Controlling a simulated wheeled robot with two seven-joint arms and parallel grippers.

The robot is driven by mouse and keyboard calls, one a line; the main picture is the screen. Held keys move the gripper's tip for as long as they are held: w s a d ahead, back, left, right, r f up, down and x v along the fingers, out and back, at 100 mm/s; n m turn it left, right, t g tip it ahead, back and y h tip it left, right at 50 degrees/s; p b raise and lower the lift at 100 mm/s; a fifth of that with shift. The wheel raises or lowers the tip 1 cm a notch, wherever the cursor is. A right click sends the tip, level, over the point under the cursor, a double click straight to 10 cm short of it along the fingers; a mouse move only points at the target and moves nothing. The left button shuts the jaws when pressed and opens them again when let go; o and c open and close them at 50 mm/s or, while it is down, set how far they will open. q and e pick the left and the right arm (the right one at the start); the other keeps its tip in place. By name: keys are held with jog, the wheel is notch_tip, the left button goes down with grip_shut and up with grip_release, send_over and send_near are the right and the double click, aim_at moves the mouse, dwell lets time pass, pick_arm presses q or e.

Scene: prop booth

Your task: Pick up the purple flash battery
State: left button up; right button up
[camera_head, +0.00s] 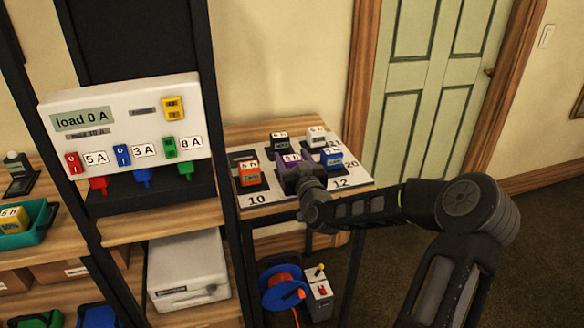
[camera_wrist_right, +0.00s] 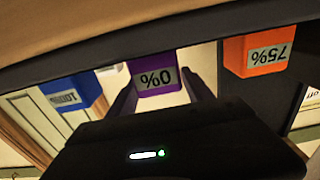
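In the right wrist view the purple battery (camera_wrist_right: 155,78) shows a "0%" label, upside down. The fingers of my right gripper (camera_wrist_right: 160,88) lie on either side of it, with a slight gap visible at the right finger. The right gripper looks open around the battery. My left gripper is not in view.
An orange battery (camera_head: 249,174) stands close on the left, a blue one (camera_head: 331,160) on the right, and dark and white ones behind. The mat (camera_head: 262,199) carries printed numbers. A shelf rack with a white load panel (camera_head: 120,110) stands left. A cable reel (camera_head: 283,288) is below.

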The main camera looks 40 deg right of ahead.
aim_at(292, 158)
grip_shut()
dwell(0.4)
jog(key=shift+r, duration=0.1)
notch_tip(292, 158, up, 10)
jog(key=shift+f, duration=0.1)
dwell(0.5)
dwell(0.5)
